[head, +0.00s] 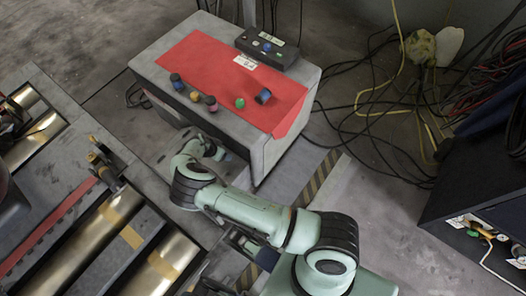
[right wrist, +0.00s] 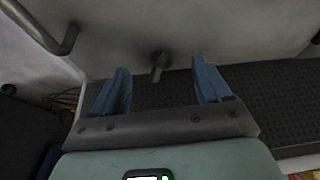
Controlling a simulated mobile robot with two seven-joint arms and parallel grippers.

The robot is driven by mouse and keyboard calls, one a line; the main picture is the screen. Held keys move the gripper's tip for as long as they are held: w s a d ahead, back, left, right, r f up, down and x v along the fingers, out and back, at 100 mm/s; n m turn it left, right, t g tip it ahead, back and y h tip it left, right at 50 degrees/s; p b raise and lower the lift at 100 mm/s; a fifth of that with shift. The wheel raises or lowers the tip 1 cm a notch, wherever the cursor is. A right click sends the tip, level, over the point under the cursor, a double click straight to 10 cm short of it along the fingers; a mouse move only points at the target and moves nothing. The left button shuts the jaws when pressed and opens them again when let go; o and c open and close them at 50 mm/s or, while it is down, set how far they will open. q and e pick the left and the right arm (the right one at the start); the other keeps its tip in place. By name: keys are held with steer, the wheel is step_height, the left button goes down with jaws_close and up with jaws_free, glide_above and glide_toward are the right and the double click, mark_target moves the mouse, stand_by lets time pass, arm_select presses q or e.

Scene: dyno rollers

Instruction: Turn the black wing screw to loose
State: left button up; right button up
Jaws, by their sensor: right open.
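In the right wrist view, a small dark knob-like piece that looks like the black wing screw (right wrist: 158,64) sticks out of a pale grey surface. My right gripper (right wrist: 162,77) is open, with its two blue fingers apart and nothing between them. The screw lies ahead, between the fingertips in the picture; the fingers do not appear to touch it. In the head view my right arm reaches left, its hand end low beside the grey cabinet (head: 262,143). The fingertips and the screw cannot be made out there. My left gripper is not in view.
Metal rollers (head: 103,224) lie at left. Cables (head: 385,100) cover the floor at right.

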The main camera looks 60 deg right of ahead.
steer(key=p+v, duration=0.4)
steer(key=v, duration=0.9)
steer(key=s+d+f+n+g+y+p, duration=0.15)
steer(key=s+p, duration=0.25)
steer(key=s, duration=0.4)
steer(key=s+f+n+g+p, duration=0.1)
steer(key=s+n+p, duration=0.15)
steer(key=s, duration=0.65)
arm_select(q)
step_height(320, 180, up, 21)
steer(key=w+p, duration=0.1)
steer(key=p, duration=0.7)
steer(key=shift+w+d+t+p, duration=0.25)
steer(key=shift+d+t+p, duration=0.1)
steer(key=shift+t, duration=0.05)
arm_select(e)
steer(key=s+a+r+n+y, duration=0.2)
steer(key=s+a+n, duration=0.1)
steer(key=s+a, duration=0.2)
steer(key=s+a+r+n+y, duration=0.2)
steer(key=s+a, duration=0.3)
steer(key=s, duration=0.3)
steer(key=shift+a+r+n, duration=0.35)
steer(key=shift+r+n, duration=0.15)
steer(key=shift+n, duration=0.2)
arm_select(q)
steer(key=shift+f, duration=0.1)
arm_select(e)
steer(key=shift+c, duration=0.3)
